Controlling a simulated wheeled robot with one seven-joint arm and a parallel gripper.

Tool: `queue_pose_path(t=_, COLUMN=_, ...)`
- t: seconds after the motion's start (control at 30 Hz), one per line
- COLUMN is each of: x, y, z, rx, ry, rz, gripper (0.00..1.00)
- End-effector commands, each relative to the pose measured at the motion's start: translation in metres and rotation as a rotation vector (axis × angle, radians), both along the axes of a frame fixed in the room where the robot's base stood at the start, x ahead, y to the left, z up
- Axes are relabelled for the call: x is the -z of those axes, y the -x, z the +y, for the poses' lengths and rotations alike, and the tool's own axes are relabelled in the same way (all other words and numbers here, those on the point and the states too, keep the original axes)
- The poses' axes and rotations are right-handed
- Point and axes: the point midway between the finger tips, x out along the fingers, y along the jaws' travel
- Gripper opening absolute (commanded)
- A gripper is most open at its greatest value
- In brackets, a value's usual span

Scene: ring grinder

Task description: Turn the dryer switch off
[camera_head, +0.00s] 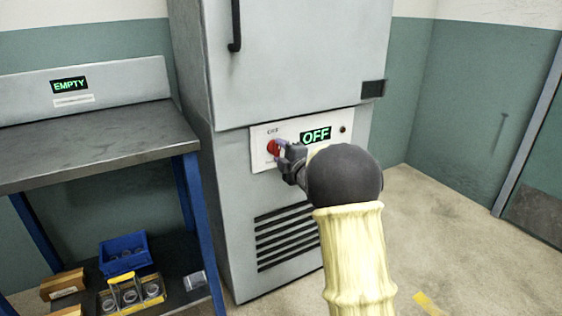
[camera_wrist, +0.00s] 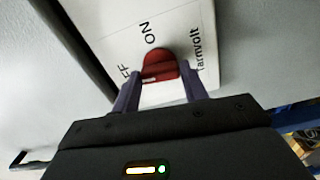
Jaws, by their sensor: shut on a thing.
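The dryer (camera_head: 290,70) is a tall grey cabinet with a white control panel (camera_head: 262,133) on its lower front. The panel's display (camera_head: 316,134) reads OFF in green. The red rotary switch (camera_head: 273,147) is at the panel's left. It also shows in the wrist view (camera_wrist: 160,64), below the printed ON, with a second label partly cut to "FF". My gripper (camera_head: 286,152) is at the switch, and in the wrist view its two fingers (camera_wrist: 160,88) sit on either side of the red knob, shut on it. My wrist and sleeved arm hide the panel's lower right part.
A steel workbench (camera_head: 90,147) with an EMPTY display (camera_head: 69,85) stands at left. A blue bin (camera_head: 124,252) and a yellow-handled carrier (camera_head: 130,293) with round parts sit on its lower shelf. Open floor (camera_head: 450,230) lies at right.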

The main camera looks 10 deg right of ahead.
Motion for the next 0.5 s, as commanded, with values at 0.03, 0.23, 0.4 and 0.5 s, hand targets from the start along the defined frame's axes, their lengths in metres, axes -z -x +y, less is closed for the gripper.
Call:
queue_pose_path(t=0.03, x=0.0048, y=0.0004, z=0.0019, rx=-0.003, ry=0.026, rz=-0.006, gripper=0.21)
queue_pose_path(t=0.23, x=0.0031, y=0.0003, z=0.0014, rx=-0.003, ry=0.099, rz=-0.028, gripper=0.21)
queue_pose_path(t=0.4, x=0.0024, y=0.0003, z=0.0017, rx=-0.003, ry=0.122, rz=-0.035, gripper=0.21)
queue_pose_path(t=0.5, x=0.0022, y=0.0004, z=0.0017, rx=-0.003, ry=0.125, rz=-0.036, gripper=0.21)
